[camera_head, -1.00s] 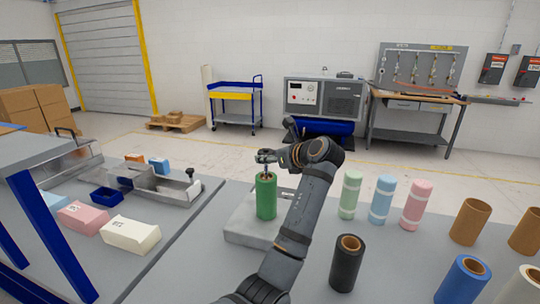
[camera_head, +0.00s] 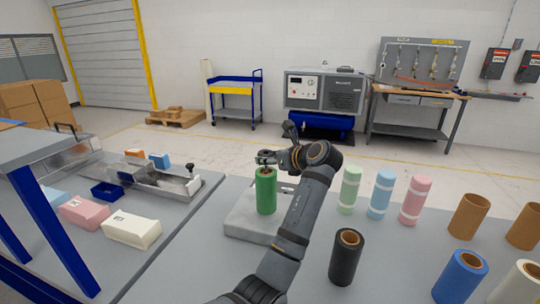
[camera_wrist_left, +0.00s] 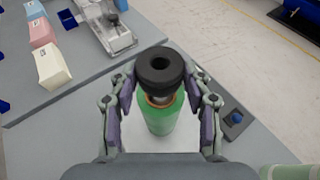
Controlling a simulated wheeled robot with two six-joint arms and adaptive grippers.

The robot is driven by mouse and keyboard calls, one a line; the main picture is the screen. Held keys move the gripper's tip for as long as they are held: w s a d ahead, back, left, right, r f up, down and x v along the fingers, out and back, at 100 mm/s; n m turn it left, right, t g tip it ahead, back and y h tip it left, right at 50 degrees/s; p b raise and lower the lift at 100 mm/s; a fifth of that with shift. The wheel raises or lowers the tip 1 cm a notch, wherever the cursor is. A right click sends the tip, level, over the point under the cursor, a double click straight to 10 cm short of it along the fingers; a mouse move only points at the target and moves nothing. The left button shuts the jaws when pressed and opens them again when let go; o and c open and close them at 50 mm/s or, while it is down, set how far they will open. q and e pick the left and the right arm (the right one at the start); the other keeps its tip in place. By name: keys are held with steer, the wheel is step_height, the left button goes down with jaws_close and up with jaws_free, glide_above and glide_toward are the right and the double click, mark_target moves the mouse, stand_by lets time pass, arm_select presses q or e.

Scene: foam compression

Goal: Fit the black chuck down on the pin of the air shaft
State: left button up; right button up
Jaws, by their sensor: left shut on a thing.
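My left gripper (camera_head: 268,158) is above the green roll (camera_head: 265,195), which stands upright on a light grey block (camera_head: 240,224). In the left wrist view the gripper (camera_wrist_left: 161,82) is shut on the black chuck (camera_wrist_left: 160,62), a thick ring with a central hole. The chuck is over the top of the green roll (camera_wrist_left: 158,118), whose brown core shows just below it. The air shaft's pin is hidden by the chuck and fingers, so I cannot tell whether they touch. My right gripper is in neither view.
A black roll (camera_head: 346,257) stands right of my arm. Pale green, blue and pink rolls (camera_head: 380,195) stand behind it, with brown cores (camera_head: 470,215) further right. A metal fixture (camera_head: 165,181) and foam blocks (camera_head: 131,230) lie at left. The table between them and the grey block is clear.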

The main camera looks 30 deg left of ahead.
mark_target(267, 167)
arm_select(q)
steer(key=shift+f, duration=0.95)
steer(key=shift+f+p, duration=0.2)
steer(key=shift+p, duration=0.15)
steer(key=shift+f, duration=0.55)
steer(key=o, duration=1.3)
steer(key=shift+f, duration=0.1)
